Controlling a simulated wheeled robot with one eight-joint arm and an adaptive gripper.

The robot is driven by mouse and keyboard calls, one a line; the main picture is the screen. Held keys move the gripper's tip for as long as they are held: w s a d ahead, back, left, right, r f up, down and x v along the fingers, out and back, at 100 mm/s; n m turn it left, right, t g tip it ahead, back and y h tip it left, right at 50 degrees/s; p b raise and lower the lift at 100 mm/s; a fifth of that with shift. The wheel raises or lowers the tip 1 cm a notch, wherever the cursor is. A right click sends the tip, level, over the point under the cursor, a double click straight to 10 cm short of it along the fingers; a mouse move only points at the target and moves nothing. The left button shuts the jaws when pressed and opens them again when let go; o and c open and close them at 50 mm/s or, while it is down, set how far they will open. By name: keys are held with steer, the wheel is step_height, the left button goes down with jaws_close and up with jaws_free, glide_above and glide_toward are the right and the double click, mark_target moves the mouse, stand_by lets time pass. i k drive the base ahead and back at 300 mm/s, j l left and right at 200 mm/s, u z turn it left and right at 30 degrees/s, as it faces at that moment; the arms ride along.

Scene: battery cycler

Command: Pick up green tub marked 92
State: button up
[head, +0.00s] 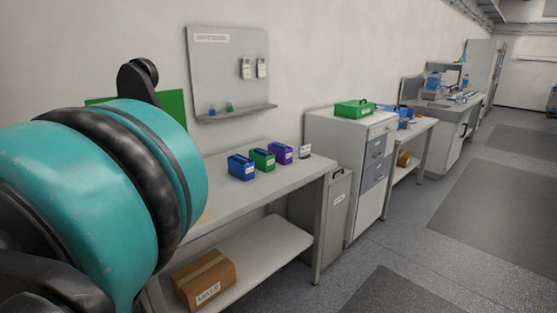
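A small green tub (262,159) with a pale label stands on the grey workbench (285,186), between a blue tub (241,167) and a purple tub (282,153). The label is too small to read, so I cannot tell whether it says 92. My teal and black arm (90,190) fills the left side of the head view, close to the camera. My gripper is not in view. The arm hides the left part of the bench.
A small dark object with a pale label (305,153) lies right of the tubs. A cardboard box (205,279) sits on the lower shelf. A green case (354,109) rests on the drawer cabinet (341,142). Floor is open at right.

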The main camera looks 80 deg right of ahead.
mark_target(266, 165)
steer(key=k+l+z, duration=0.55)
steer(key=l+z, duration=0.4)
steer(key=z, duration=1.2)
